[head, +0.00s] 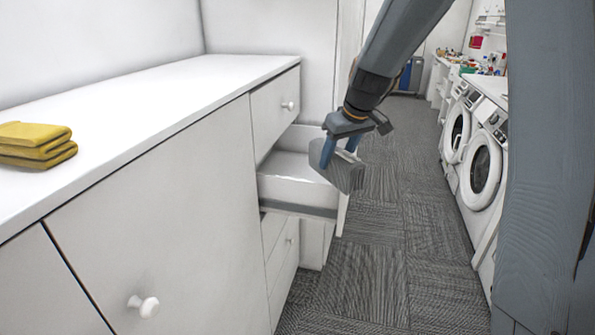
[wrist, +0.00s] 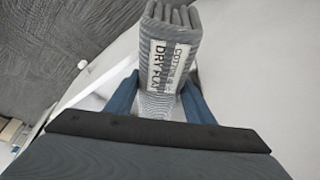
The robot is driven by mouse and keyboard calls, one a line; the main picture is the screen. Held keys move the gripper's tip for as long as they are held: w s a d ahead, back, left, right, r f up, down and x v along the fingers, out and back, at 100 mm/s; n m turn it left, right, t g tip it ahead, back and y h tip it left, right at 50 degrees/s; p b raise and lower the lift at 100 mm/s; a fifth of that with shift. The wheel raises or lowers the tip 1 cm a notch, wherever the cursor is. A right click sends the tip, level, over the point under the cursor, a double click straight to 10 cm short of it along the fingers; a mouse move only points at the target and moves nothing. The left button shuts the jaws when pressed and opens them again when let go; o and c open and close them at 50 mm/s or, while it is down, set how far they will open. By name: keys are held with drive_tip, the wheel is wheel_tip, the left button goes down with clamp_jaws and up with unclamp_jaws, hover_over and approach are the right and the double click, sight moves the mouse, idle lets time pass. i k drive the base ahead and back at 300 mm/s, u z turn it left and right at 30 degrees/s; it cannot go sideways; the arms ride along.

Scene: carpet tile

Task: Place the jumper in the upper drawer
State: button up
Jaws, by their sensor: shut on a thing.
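The jumper (head: 345,174) is a grey, ribbed, folded bundle. In the wrist view the jumper (wrist: 172,45) shows a white label with dark print. My gripper (head: 342,146) is shut on it, with one blue finger on each side, and the bundle hangs tilted below the fingers. An open white drawer (head: 300,209) sticks out of the cabinet below a closed top drawer (head: 273,112) with a round knob. The jumper overlaps the front end of the open drawer in the head view; I cannot tell its exact height above it. The part of the drawer behind the jumper is hidden.
A white cabinet (head: 165,215) with a knobbed door fills the left. Folded yellow cloths (head: 36,146) lie on its top. More closed drawers (head: 283,265) are below the open one. Washing machines (head: 483,165) line the right. The grey carpet (head: 400,225) between is clear.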

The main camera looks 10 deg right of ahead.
sight(305, 162)
drive_tip(key=i, duration=0.9)
